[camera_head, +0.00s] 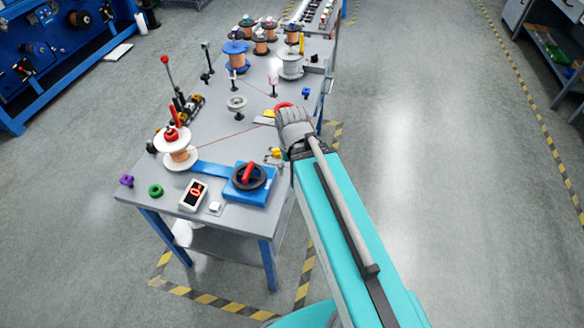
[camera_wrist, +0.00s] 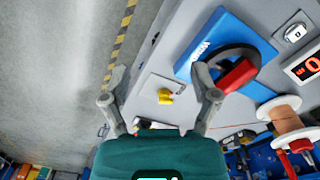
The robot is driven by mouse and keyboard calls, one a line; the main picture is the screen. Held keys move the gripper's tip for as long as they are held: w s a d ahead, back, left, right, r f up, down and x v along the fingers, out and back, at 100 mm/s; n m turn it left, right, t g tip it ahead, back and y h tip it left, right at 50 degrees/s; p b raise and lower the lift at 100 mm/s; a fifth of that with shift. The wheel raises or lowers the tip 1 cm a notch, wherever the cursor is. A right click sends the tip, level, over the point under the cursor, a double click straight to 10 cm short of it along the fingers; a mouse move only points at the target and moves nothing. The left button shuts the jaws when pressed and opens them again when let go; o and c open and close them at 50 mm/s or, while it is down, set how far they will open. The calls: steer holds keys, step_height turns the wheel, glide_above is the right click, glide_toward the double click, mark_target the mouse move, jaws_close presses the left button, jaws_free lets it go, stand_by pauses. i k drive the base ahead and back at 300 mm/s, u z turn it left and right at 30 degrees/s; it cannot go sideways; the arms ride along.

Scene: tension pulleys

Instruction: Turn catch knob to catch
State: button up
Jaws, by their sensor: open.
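The catch knob (camera_wrist: 166,97) is a small yellow knob on a pale plate, near the middle of the wrist view. In the head view the yellow knob (camera_head: 276,152) is near the right edge of the grey table, partly hidden by my arm. My gripper (camera_wrist: 160,98) is open, with one finger left and one finger right of the knob in the wrist view. The fingers appear apart from the knob, and nothing is held. In the head view my arm's end hides most of the fingers.
A blue base with a black handwheel and red handle (camera_head: 246,177) is close to the knob. A red-digit display (camera_head: 194,194), a copper wire spool (camera_head: 178,154) and a thin wire across the grey table (camera_head: 225,115) are nearby. Floor right of the table is clear.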

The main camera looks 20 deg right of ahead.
mark_target(276, 155)
steer(key=u, duration=0.5)
steer(key=k, duration=1.35)
steer(key=z, duration=0.35)
steer(key=i, duration=1)
